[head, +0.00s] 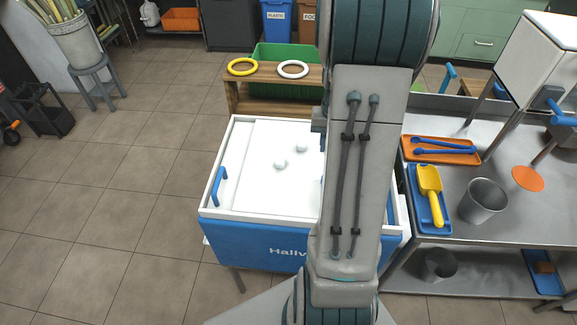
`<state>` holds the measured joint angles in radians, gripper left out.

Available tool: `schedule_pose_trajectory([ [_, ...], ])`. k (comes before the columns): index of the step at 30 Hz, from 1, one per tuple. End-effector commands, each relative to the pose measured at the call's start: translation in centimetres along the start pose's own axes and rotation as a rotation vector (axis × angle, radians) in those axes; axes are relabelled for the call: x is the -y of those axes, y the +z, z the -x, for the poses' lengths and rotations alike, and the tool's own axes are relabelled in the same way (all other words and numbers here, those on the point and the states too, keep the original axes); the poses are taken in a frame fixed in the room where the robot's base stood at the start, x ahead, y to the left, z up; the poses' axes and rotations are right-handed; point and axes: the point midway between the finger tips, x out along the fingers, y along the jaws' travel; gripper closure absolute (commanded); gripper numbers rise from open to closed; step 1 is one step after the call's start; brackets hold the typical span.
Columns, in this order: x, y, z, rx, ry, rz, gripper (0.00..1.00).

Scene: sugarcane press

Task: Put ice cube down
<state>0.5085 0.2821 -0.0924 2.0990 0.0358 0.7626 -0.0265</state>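Two small whitish rounded lumps, one nearer (280,164) and one farther (302,148), show on the white top of a blue ice chest (250,236). I cannot tell whether they are ice cubes or parts of the lid. The chest's top looks closed on the left, with a blue handle (219,186) there. My arm stands across the middle and hides the right part of the chest. My gripper is not visible behind it, so I cannot see whether it holds an ice cube.
A steel table (460,220) on the right carries a yellow scoop (430,190) on a blue tray, an orange tray (438,160) and a metal cup (482,202). A wooden shelf (270,105) with yellow and white rings stands behind the chest.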

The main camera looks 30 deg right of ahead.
Motion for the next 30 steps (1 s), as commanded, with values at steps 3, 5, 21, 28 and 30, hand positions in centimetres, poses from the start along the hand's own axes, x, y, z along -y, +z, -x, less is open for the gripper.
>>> schedule_pose_trajectory([
  [3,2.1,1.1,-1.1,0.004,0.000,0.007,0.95],
  [5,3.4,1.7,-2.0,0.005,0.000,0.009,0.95],
  [21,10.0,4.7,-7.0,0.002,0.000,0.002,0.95],
  [28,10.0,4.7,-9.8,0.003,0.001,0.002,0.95],
  [30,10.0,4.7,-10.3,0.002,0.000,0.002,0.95],
])
